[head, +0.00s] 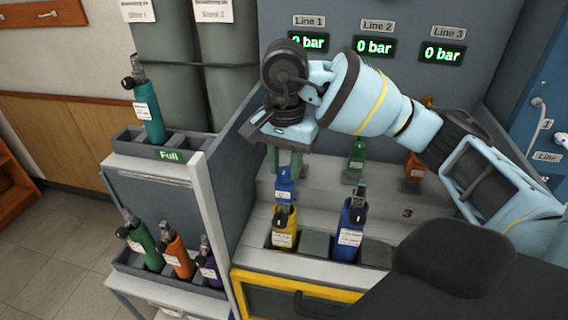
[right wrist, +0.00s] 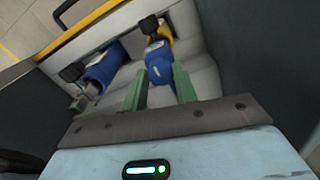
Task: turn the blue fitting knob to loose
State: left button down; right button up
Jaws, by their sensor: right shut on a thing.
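The blue fitting (head: 284,185) stands at the Line 1 place on the grey bench, with a white label on its front. My right gripper (head: 285,168) comes down over it from above, with its green fingers pointing down. In the right wrist view the blue fitting (right wrist: 158,66) lies between the two green fingertips (right wrist: 159,78), and the gripper is shut on it. The fingers and palm hide its upper part in the head view. I cannot read any loose or tight mark on it. My left gripper is not in view.
A yellow cylinder (head: 284,228) and a blue cylinder (head: 350,232) stand in the front rack, close before the fitting. Green (head: 357,155) and orange (head: 414,167) fittings stand to the right. A grey side panel (head: 232,185) rises at left. All three displays (head: 375,47) read 0 bar.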

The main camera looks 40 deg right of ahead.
aim_at(284, 170)
dwell(0.3)
jog(key=o, duration=1)
notch_tip(284, 170, up, 8)
jog(key=shift+f+p, duration=0.1)
jog(key=shift+p, duration=0.55)
